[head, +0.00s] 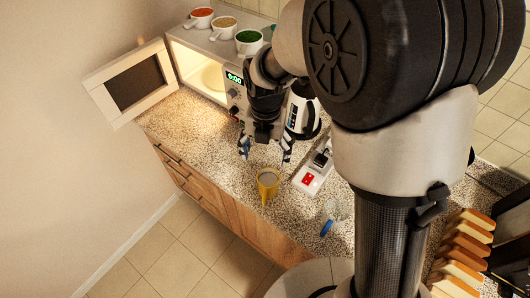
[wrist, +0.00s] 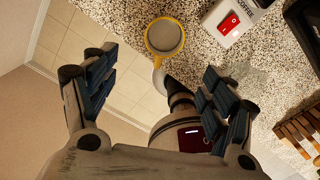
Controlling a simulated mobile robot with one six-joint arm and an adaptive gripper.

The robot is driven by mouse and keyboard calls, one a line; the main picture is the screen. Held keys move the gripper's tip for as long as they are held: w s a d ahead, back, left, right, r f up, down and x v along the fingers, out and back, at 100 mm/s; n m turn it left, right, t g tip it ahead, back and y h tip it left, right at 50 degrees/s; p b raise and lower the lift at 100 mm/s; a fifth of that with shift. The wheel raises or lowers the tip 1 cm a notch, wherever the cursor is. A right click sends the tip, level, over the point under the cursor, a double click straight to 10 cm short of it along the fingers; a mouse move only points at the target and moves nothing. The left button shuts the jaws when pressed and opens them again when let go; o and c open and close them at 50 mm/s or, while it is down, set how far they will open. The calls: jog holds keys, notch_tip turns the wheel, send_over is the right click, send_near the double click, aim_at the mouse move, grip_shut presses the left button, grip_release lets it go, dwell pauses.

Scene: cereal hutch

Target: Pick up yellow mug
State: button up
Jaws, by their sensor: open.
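The yellow mug (head: 268,181) stands upright on the speckled counter near its front edge. Its handle points toward the front edge in the head view. In the wrist view the mug (wrist: 164,37) is at the top middle, its grey inside showing and its handle pointing down the picture. My gripper (head: 265,150) is open and empty, above the counter and a little behind the mug in the head view. In the wrist view my gripper (wrist: 155,85) has its fingers spread wide, with the mug beyond them and not touched.
A power strip with a red switch (head: 308,180) lies right of the mug. A kettle (head: 301,112) stands behind it. A clear glass with a blue part (head: 327,228) is at the front right. The open microwave (head: 190,68) holds several food cups on top.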

notch_tip(320, 180, down, 10)
jog(key=b, duration=0.3)
send_over(268, 183)
jog(key=s, duration=0.3)
notch_tip(268, 183, down, 7)
jog(key=shift+a+r, duration=0.1)
jog(key=shift+a, duration=0.05)
jog(key=shift+c, duration=0.2)
jog(key=c, duration=1.3)
